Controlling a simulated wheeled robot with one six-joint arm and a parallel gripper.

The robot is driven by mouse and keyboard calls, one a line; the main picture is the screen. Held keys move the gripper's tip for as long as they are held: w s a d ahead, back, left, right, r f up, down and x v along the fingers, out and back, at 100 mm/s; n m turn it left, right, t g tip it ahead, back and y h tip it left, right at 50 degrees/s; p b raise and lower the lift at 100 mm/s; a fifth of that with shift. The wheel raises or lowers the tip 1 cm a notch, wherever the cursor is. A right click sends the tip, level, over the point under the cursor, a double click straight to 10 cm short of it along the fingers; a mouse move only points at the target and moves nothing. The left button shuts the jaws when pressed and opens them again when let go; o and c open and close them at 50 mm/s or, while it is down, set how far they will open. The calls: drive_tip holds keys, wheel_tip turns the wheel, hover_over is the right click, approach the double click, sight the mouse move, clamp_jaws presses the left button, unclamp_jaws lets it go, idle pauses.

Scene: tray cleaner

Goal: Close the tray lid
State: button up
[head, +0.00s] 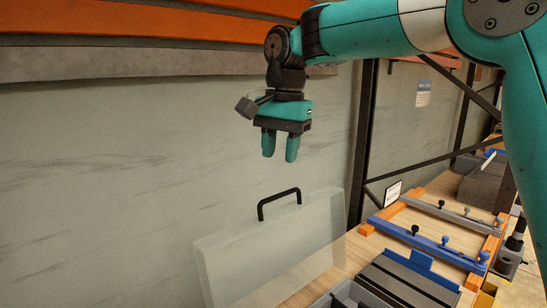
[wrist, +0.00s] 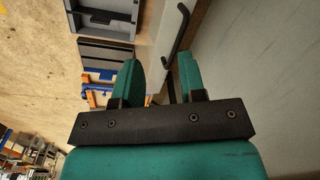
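The tray lid (head: 225,255) is a clear panel standing raised and tilted at the lower middle of the head view. A black handle (head: 280,194) sticks up from its top edge. My gripper (head: 280,158) hangs above the handle, fingers pointing down, open and empty, with a clear gap to it. In the wrist view the open fingers (wrist: 160,66) show with the handle (wrist: 183,30) beyond them and the pale lid (wrist: 150,32) beside it. The grey tray (head: 345,297) is partly cut off at the bottom of the head view; it also shows in the wrist view (wrist: 105,24).
A plain wall (head: 110,180) stands behind the lid. To the right are a dark slatted block (head: 408,285) with a blue piece, and an orange and blue frame (head: 440,240) on the wooden table. A dark rack post (head: 362,150) rises right of my gripper.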

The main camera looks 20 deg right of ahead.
sight(274, 196)
drive_tip(key=w+r+m+p, duration=0.2)
drive_tip(key=w+r+m, duration=0.3)
drive_tip(key=r, duration=0.1)
drive_tip(key=f, duration=1.7)
drive_tip(key=shift+w+d+f, duration=0.3)
drive_tip(key=shift+w, duration=0.1)
drive_tip(key=shift+c, duration=0.3)
clamp_jaws()
